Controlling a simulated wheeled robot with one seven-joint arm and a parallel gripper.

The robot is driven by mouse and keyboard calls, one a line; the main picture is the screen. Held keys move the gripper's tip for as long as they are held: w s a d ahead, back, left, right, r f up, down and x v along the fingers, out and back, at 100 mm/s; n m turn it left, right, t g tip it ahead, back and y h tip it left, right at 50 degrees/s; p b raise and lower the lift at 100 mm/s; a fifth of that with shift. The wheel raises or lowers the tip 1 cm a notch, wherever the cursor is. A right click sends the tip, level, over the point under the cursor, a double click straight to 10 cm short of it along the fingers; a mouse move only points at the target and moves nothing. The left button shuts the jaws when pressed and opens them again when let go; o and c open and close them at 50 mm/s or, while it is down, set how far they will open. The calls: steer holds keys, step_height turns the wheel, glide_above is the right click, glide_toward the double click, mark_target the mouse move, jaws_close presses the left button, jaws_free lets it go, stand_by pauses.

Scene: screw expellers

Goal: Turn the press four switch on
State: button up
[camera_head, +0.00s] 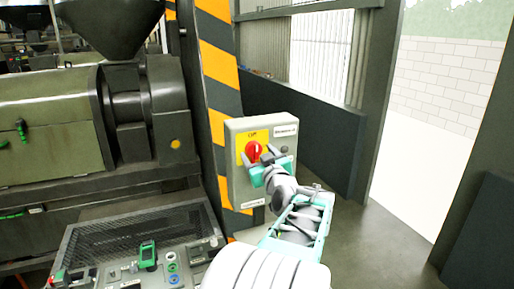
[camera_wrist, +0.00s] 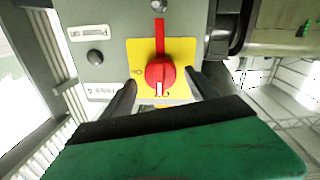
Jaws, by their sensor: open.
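The grey switch box (camera_head: 240,190) is fixed beside the striped post, with a red rotary knob (camera_head: 253,150) on a yellow plate. In the wrist view the red knob (camera_wrist: 160,72) sits on the yellow plate (camera_wrist: 180,48), with a white mark at its lower end in that picture. A thin red bar (camera_wrist: 159,35) stands above the knob there. My gripper (camera_wrist: 161,80) is open, with one dark finger on each side of the knob. In the head view my gripper (camera_head: 268,158) partly covers the box front. I cannot tell whether the fingers touch the knob.
A dark button (camera_wrist: 95,57) and small labels are also on the box. A green press machine (camera_head: 50,125) with a hopper stands to the left. A control panel (camera_head: 160,265) is at the lower left. A low dark wall (camera_head: 310,145) is behind; floor at right is clear.

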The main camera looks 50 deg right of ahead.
steer(key=shift+w+d, duration=0.25)
steer(key=shift+w, duration=0.1)
steer(key=c, duration=1.4)
